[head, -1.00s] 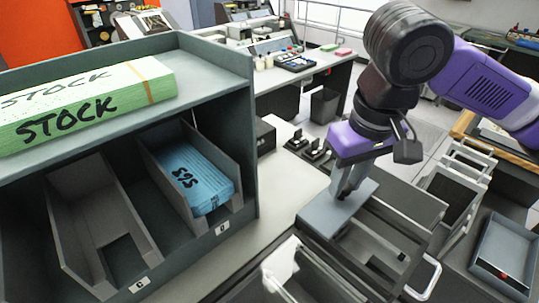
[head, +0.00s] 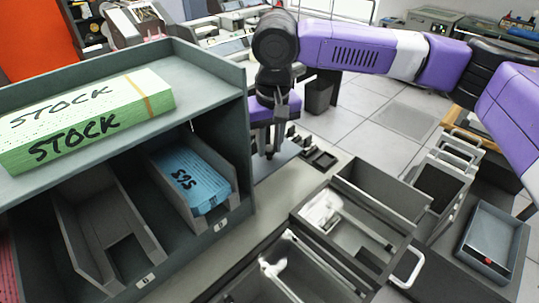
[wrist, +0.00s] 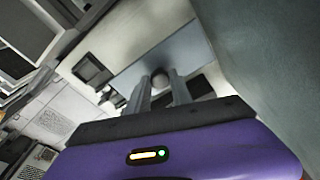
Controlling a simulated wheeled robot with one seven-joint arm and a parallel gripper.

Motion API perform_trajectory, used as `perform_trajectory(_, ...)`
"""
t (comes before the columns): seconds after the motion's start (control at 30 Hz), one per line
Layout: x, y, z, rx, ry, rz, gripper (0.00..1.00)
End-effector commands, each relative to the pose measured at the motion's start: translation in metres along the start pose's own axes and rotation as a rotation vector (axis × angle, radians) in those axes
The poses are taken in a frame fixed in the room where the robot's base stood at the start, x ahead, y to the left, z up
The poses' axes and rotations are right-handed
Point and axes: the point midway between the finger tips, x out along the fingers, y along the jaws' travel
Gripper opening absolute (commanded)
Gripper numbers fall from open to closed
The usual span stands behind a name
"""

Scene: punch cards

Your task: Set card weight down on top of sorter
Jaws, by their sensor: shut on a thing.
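The card weight (wrist: 190,50) is a flat blue-grey plate with a round knob. My gripper (wrist: 160,86) is shut on the knob, with the plate beyond the fingertips in the wrist view. In the head view my gripper (head: 271,148) hangs just right of the grey cabinet with card bins, which I take as the sorter (head: 205,68). Its top carries a long green card block marked STOCK (head: 85,118) on the left; the right part of the top is bare. The sorter's side wall (wrist: 275,60) fills the right of the wrist view.
A blue card deck (head: 190,178) lies in a bin inside the sorter. Open grey trays (head: 355,235) stand on the counter to the right, and a blue-grey box (head: 492,240) is farther right. Small dark items (head: 318,157) sit on the counter behind.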

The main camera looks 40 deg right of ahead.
Motion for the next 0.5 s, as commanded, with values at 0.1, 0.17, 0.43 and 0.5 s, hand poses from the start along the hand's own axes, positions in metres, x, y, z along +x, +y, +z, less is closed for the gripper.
perform_trajectory(0.1, 0.009, 0.000, 0.000, 0.001, 0.005, -0.001, 0.00)
perform_trajectory(0.17, 0.012, 0.000, 0.001, 0.001, 0.005, -0.001, 0.00)
perform_trajectory(0.43, 0.038, 0.000, 0.004, 0.002, 0.002, 0.000, 0.00)
perform_trajectory(0.5, 0.045, 0.000, 0.005, 0.002, 0.003, -0.001, 0.00)
